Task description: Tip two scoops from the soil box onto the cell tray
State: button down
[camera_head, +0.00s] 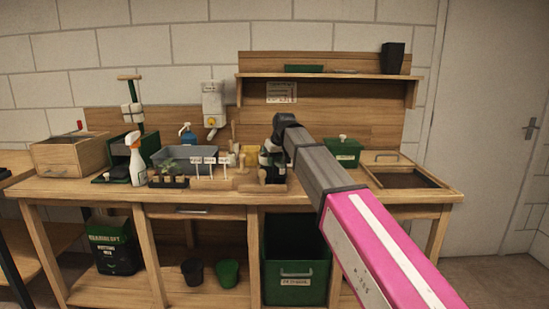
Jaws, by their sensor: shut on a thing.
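My gripper (271,158) is above the middle of the bench, with its end pointing down. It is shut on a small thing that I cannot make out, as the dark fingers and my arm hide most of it. A recessed wooden box with dark contents (408,180), possibly the soil box, is at the bench's right end, well to the right of my gripper. A grey tub (200,158) stands left of my gripper. A small dark tray with seedlings (168,181) sits in front of the tub. I cannot tell for certain which is the cell tray.
A white spray bottle (136,160), a wooden box (70,154) and white labels (210,160) stand left. A shelf (330,76) hangs above.

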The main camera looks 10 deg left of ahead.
jog(key=shift+w+d+r+m+g+y, duration=0.1)
jog(key=shift+w+r+m+g+y, duration=0.15)
jog(key=shift+g+y, duration=0.3)
jog(key=shift+w+r+m+g+y, duration=0.15)
jog(key=shift+r+m+g+y, duration=0.15)
jog(key=shift+g, duration=0.35)
jog(key=g+y, duration=0.1)
jog(key=m+g+y, duration=0.1)
jog(key=g, duration=0.1)
jog(key=shift+w+r+y, duration=0.15)
jog(key=shift+r+y, duration=0.2)
jog(key=shift+r, duration=0.05)
jog(key=shift+w+d+r+m+g+y, duration=0.1)
jog(key=shift+w+d+m+g+y, duration=0.1)
jog(key=shift+m+g+y, duration=0.3)
jog(key=shift+w+d+r+m+g+y, duration=0.1)
jog(key=shift+w+m+g+y, duration=0.15)
jog(key=shift+g+y, duration=0.25)
jog(key=y, duration=0.1)
jog(key=m+y, duration=0.1)
jog(key=m+g+y, duration=0.1)
jog(key=shift+w+d+r, duration=0.1)
jog(key=shift+w+r, duration=0.15)
jog(key=shift+w, duration=0.1)
